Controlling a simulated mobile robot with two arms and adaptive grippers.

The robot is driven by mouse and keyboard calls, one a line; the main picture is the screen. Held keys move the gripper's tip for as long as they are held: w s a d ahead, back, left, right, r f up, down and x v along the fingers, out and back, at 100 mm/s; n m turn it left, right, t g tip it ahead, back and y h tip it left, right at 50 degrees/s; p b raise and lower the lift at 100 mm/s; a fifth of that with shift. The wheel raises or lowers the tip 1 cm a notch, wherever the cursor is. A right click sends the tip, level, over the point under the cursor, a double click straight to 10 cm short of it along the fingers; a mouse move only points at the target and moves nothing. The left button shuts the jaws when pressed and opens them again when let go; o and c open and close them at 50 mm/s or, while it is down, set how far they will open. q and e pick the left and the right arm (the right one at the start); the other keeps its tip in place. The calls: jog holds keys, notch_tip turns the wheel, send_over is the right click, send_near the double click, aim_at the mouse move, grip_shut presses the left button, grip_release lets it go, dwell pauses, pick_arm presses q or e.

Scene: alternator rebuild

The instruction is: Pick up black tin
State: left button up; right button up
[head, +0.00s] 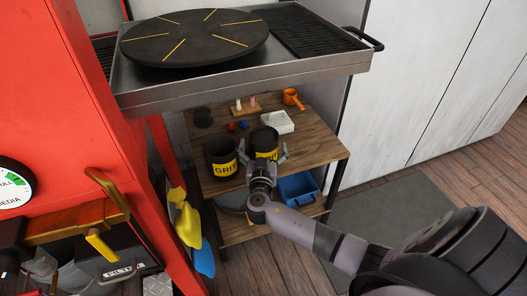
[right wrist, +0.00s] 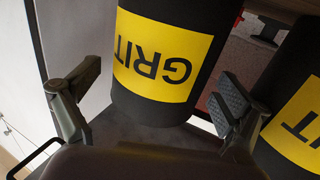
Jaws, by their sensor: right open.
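Two black tins with yellow GRIT labels stand side by side on a wooden shelf, the left tin (head: 220,152) and the right tin (head: 263,136). My right gripper (head: 264,154) is open at the right tin, with one finger at each side of it. In the right wrist view the label looks upside down on that tin (right wrist: 165,55), which stands between my open fingers (right wrist: 155,105). Contact cannot be told. The other tin (right wrist: 297,115) is close beside the right-hand finger there. My left gripper is not in view.
The wooden shelf (head: 315,143) also holds a white box (head: 277,122), an orange cup (head: 292,98), small coloured pieces and a small black round item (head: 203,117). A metal tray (head: 240,90) with a black disc overhangs it. A blue bin (head: 298,188) sits below. A red cabinet (head: 100,130) stands left.

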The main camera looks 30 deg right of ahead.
jog(key=shift+x, duration=1.1)
jog(key=c, duration=2)
jog(key=shift+r, duration=0.15)
jog(key=shift+c, duration=0.3)
jog(key=shift+r, duration=0.1)
